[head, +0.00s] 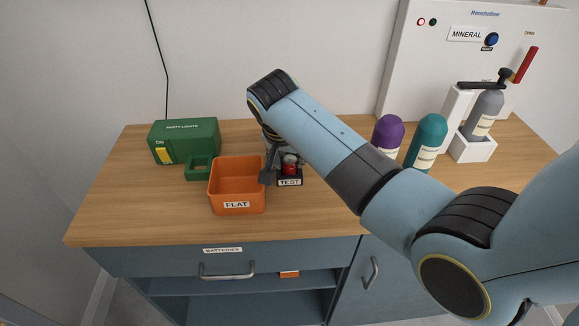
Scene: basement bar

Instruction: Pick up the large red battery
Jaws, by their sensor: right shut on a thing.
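The large red battery (290,169) shows as a small red part at the black stand labelled TEST (289,181). My right gripper (278,172) points down at it and is shut on it, just right of the orange bin. My gripper and wrist hide part of the battery, and I cannot tell whether it touches the stand. My left gripper is not in view.
The orange FLAT bin (236,206) stands close left of the gripper. A green PARTY LIGHTS box (185,140) is behind it. Purple (387,134) and teal (428,143) bottles and a white MINERAL machine (450,45) are at the right. The left counter is clear.

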